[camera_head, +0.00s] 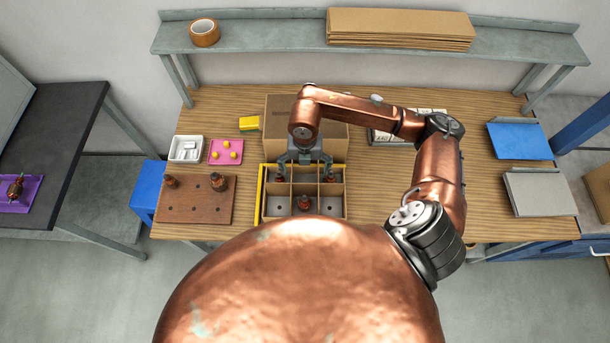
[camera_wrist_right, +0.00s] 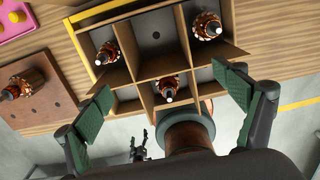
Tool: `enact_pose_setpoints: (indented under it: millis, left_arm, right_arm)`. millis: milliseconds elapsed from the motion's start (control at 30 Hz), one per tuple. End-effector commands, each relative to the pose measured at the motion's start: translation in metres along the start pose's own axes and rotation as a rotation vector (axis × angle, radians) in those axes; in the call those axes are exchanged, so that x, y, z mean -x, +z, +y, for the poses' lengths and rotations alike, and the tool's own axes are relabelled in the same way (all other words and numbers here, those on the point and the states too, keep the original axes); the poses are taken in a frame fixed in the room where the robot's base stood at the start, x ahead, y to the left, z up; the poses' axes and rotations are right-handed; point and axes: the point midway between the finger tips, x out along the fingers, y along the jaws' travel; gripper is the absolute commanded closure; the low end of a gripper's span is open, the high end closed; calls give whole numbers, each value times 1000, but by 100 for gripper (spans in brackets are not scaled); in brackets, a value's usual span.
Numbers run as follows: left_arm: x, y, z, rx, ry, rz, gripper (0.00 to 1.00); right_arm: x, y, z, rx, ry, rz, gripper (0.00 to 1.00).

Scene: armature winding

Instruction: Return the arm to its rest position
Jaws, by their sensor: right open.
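My right gripper (camera_head: 304,162) is open and empty above the back row of a divided cardboard box (camera_head: 263,205) with a yellow left edge. In the right wrist view its green-padded fingers are spread wide, with nothing between them held. Three copper armatures stand in the box: one back left (camera_wrist_right: 108,52), one back right (camera_wrist_right: 207,26), one front middle (camera_wrist_right: 168,85). The back middle compartment is empty. My right arm reaches in from the right, bent over the table. A dark forked shape (camera_wrist_right: 140,145) low in the wrist view may be my left gripper; its state is unclear.
A brown board (camera_head: 196,212) holds two armatures left of the box. A pink plate (camera_head: 226,151), white tray (camera_head: 186,149) and closed carton (camera_head: 277,106) stand behind. A blue clipboard (camera_head: 520,141) and grey one (camera_head: 538,194) lie right. A shelf (camera_head: 265,38) runs above the back.

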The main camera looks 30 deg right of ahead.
Motion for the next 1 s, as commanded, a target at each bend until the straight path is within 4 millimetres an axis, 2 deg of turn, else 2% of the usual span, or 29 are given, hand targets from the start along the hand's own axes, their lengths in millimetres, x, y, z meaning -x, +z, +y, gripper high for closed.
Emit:
enact_pose_setpoints:
  millis: [100, 300, 767, 867, 1000]
  left_arm:
    - [0, 0, 0, 0, 0, 0, 28]
    - [0, -1, 1, 0, 1, 1, 28]
    - [0, -1, 1, 0, 1, 1, 28]
    - [0, 0, 1, 0, 1, 1, 28]
    - [0, 0, 1, 0, 1, 1, 28]
  right_arm:
    - [23, 0, 0, 1, 1, -3, 11]
    - [45, 0, 0, 1, 0, -1, 11]
    - [50, 0, 0, 0, -1, 0, 11]
    - [57, 0, 0, 0, 0, -1, 11]
    - [81, 1, 0, 2, 2, -4, 11]
